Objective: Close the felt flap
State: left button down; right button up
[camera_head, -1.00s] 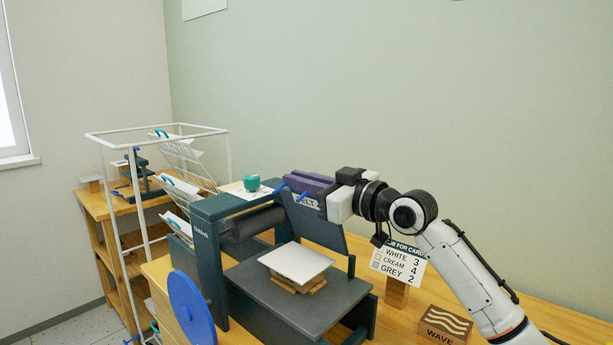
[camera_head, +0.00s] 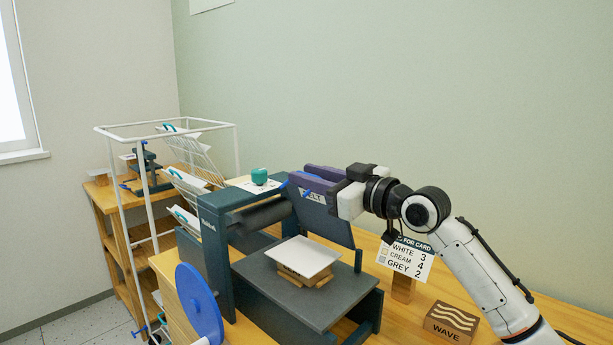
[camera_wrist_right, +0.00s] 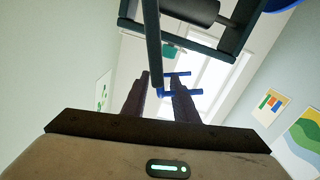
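The felt flap (camera_head: 323,218) is a dark grey-blue panel marked FELT, standing raised and tilted above the press bed (camera_head: 262,283). It shows nearly edge-on as a dark bar in the right wrist view (camera_wrist_right: 152,45). My right gripper (camera_head: 310,180) is at the flap's top edge, with its long purple fingers pointing left. In the right wrist view the fingers (camera_wrist_right: 158,92) are apart, with the flap's edge and blue pegs (camera_wrist_right: 180,93) near their tips. I cannot tell whether they touch. My left gripper is not in view.
A pale sheet (camera_head: 304,256) lies on a wooden block on the bed. The roller (camera_head: 262,214) and blue wheel (camera_head: 199,303) are to the left. A card sign (camera_head: 405,260) and WAVE block (camera_head: 451,322) stand right. A white wire rack (camera_head: 120,215) stands far left.

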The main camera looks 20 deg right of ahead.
jog(key=b+v, duration=0.1)
jog(key=v, duration=0.8)
jog(key=shift+s+b, duration=0.25)
jog(key=shift+b, duration=0.15)
